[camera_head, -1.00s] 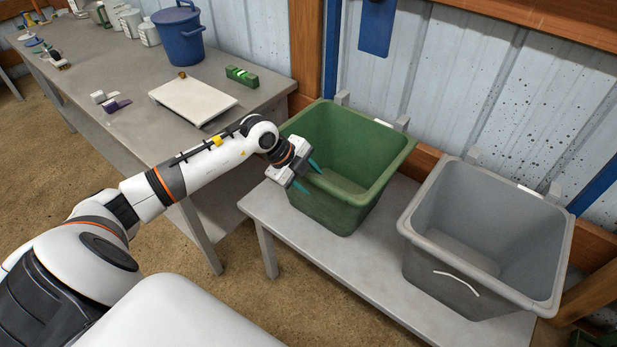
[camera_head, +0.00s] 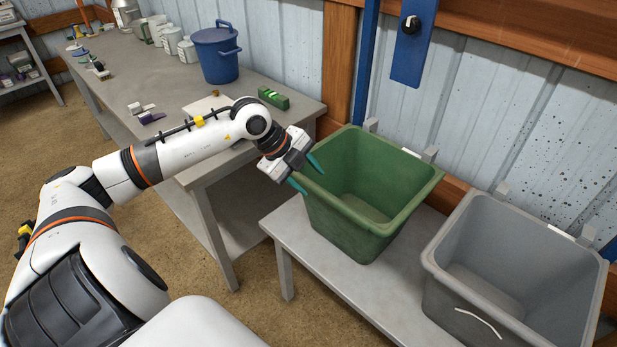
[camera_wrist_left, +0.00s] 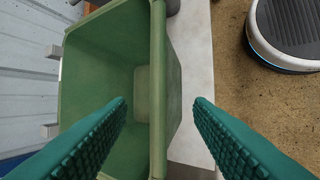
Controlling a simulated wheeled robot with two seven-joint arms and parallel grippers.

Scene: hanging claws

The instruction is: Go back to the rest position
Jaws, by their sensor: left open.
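My left gripper (camera_head: 305,174) is open and empty, with teal fingers, at the near left rim of the green bin (camera_head: 345,222). In the left wrist view the two fingers (camera_wrist_left: 160,112) are spread wide apart, with the rim of the green bin (camera_wrist_left: 158,90) between them in the picture. I cannot tell whether a finger touches the rim. The part of the green bin's inside that shows is empty. My right gripper is in none of the views.
A grey bin (camera_head: 465,315) stands to the right of the green one on a low grey bench (camera_head: 300,245). The long table (camera_head: 185,95) at the left carries a blue pot (camera_head: 217,62), a green block (camera_head: 273,97) and several small items. The floor (camera_head: 215,275) in front is open.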

